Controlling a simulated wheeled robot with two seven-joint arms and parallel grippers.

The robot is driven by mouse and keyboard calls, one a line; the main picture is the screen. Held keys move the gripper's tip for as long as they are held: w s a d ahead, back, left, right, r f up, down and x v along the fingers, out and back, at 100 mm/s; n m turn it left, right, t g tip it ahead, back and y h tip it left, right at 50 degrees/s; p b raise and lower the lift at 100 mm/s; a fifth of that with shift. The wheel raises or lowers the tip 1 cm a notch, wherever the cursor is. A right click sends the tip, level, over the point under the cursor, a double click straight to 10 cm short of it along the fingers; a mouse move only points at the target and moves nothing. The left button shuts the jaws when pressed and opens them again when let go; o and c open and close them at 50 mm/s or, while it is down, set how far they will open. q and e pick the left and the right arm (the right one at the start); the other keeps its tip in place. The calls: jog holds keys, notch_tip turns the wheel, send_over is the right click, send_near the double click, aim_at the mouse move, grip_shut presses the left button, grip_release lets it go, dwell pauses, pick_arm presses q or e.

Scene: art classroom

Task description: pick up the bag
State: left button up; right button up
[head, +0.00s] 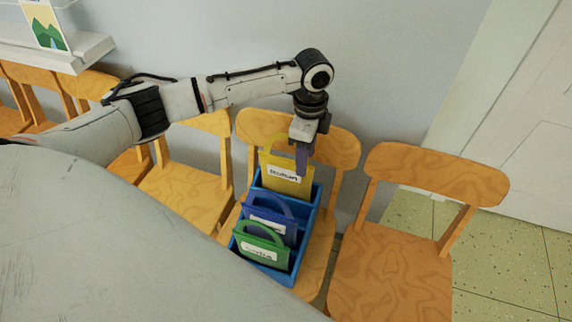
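A blue crate (309,228) stands on a wooden chair and holds three bags with handles and white labels. The yellow bag (289,186) is at the far end, the dark blue bag (285,231) is in the middle, and the green bag (249,261) is nearest. My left gripper (302,162) points down beside the upper right part of the yellow bag, at its handle. I cannot tell whether it touches the handle or whether its fingers are open. My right gripper is not in view.
The crate's chair (322,262) stands between an empty chair (395,275) on the right and another chair (188,192) on the left. A wall is close behind them. A white shelf (70,58) is at upper left. Speckled floor (505,262) is free at right.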

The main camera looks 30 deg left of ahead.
pick_arm(q)
jog(key=shift+f, duration=0.95)
jog(key=shift+c, duration=0.2)
grip_shut()
jog(key=shift+r, duration=0.15)
